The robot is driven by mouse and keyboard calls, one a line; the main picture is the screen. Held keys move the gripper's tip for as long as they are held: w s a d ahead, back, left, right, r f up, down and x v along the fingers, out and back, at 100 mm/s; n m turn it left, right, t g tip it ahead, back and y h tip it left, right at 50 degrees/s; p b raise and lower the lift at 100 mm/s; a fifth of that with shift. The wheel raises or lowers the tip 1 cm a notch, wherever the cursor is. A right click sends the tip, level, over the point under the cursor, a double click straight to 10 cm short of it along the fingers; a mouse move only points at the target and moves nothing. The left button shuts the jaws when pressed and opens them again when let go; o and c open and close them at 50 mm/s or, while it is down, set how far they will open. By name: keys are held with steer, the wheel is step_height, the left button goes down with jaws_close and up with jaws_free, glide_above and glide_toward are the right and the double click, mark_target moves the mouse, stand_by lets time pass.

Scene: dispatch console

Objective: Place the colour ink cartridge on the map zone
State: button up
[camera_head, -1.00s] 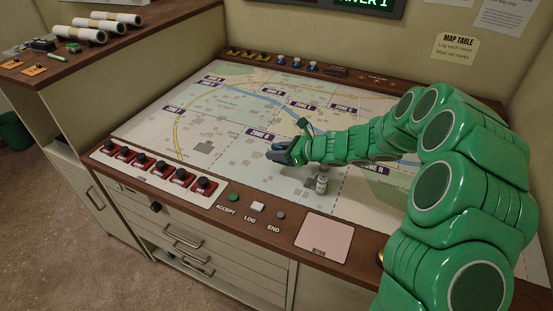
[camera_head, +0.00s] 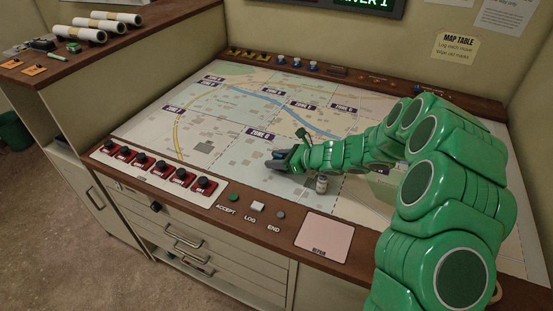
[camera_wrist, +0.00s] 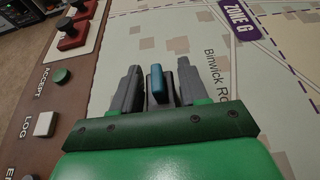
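My gripper (camera_head: 277,160) is low over the map, below and right of the Zone G label (camera_head: 260,132). In the wrist view my gripper (camera_wrist: 158,88) has its two grey fingers on either side of a small dark piece with a blue top, which looks like the colour ink cartridge (camera_wrist: 157,82). In the head view the cartridge is mostly hidden by the fingers, with only a bluish patch showing. Whether it touches the map cannot be told. The map (camera_head: 225,130) lies flat on the console, divided into labelled zones.
Red switches (camera_head: 155,165), the ACCEPT button (camera_head: 233,197), the LOG button (camera_head: 257,206) and a pink pad (camera_head: 324,238) line the front edge. The map's left part is clear.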

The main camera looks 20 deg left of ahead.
steer(key=shift+o, duration=1.1)
steer(key=shift+r, duration=0.1)
steer(key=shift+d+r, duration=0.15)
steer(key=shift+d, duration=0.05)
steer(key=v, duration=1.1)
steer(key=shift+d, duration=0.3)
steer(key=shift+r, duration=0.1)
